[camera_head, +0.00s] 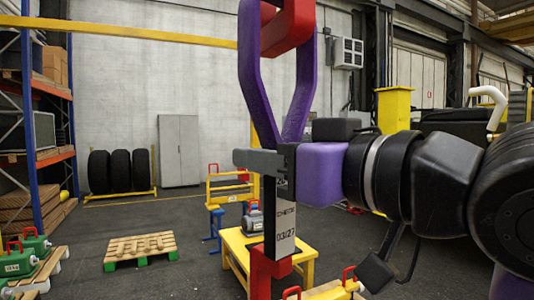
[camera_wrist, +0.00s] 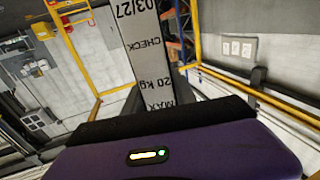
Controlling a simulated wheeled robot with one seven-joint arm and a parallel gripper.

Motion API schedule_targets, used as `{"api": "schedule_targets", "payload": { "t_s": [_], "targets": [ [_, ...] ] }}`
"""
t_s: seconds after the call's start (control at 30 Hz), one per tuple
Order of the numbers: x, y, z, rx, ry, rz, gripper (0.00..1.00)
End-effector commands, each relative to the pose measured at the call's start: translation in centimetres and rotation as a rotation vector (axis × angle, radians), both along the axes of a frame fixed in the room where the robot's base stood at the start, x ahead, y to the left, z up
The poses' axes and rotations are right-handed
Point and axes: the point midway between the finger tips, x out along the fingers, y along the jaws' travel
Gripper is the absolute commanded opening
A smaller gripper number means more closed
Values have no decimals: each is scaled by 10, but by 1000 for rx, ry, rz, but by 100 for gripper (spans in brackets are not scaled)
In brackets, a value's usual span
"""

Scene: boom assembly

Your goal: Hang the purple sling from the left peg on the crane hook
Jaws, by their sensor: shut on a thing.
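The purple sling (camera_head: 251,80) stands upright close to the camera in the head view, its two legs meeting near my gripper. A red link (camera_head: 288,27) is at its top, cut by the frame edge. Below the legs is a dark and white tag plate (camera_head: 284,222) marked CHECK 03/27, with a red end piece (camera_head: 268,267) under it. My gripper (camera_head: 262,160) is shut on the sling at the top of this plate. In the wrist view the tag plate (camera_wrist: 143,43) rises from behind the gripper's dark edge. I cannot make out the crane hook or the left peg.
A yellow stand (camera_head: 240,252) is below and behind the sling. A wooden pallet (camera_head: 140,248) lies on the floor to the left. Blue and orange shelving (camera_head: 32,110) stands at the far left. Tires (camera_head: 120,172) and a grey cabinet (camera_head: 179,150) stand by the wall.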

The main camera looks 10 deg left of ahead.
Motion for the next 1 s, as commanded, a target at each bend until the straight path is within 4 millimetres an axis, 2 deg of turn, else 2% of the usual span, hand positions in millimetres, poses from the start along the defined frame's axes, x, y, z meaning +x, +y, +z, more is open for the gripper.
{"api": "schedule_targets", "payload": {
  "t_s": [0.43, 1.0],
  "targets": [
    [1, 1, -16, 5, -4, 1, 0],
    [1, 1, -18, 4, -5, 0, 0]
  ]
}}
